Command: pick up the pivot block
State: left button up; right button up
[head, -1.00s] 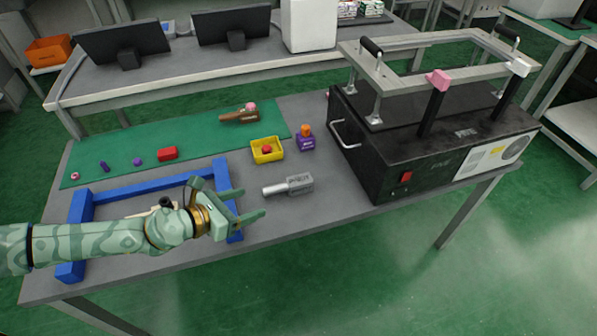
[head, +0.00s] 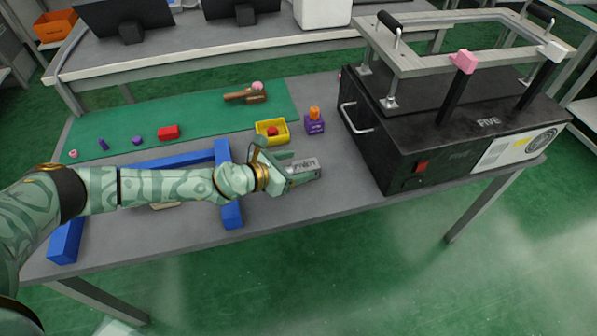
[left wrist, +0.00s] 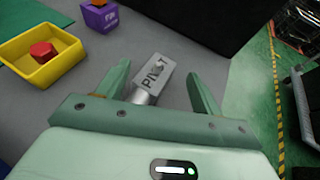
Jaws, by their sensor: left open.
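The pivot block is a grey block marked PIVOT with a round silver shaft. In the head view the pivot block (head: 306,168) lies on the grey table in front of the purple block, its shaft hidden by my gripper. In the left wrist view the pivot block (left wrist: 154,76) lies between the two green fingers, shaft towards the palm. My left gripper (head: 298,168) is open around it; its fingers (left wrist: 158,88) show a gap on both sides. I cannot tell how high the fingers are above the table. My right gripper is not in view.
A yellow tray (head: 259,138) with a red piece and a purple block (head: 314,126) with an orange top stand just behind. A large black machine (head: 450,140) is to the right. A blue frame (head: 222,154) lies under my left arm. The front table strip is clear.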

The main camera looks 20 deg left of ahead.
pick_arm(q)
jog(key=shift+w+d+f, duration=0.4)
jog(key=shift+w+f, duration=0.25)
jog(key=shift+w+d+b, duration=0.2)
jog(key=shift+w+b, duration=0.1)
jog(key=shift+w, duration=0.05)
jog(key=shift+r, duration=0.1)
jog(key=shift+c, duration=0.4)
jog(key=shift+s, duration=0.1)
grip_shut()
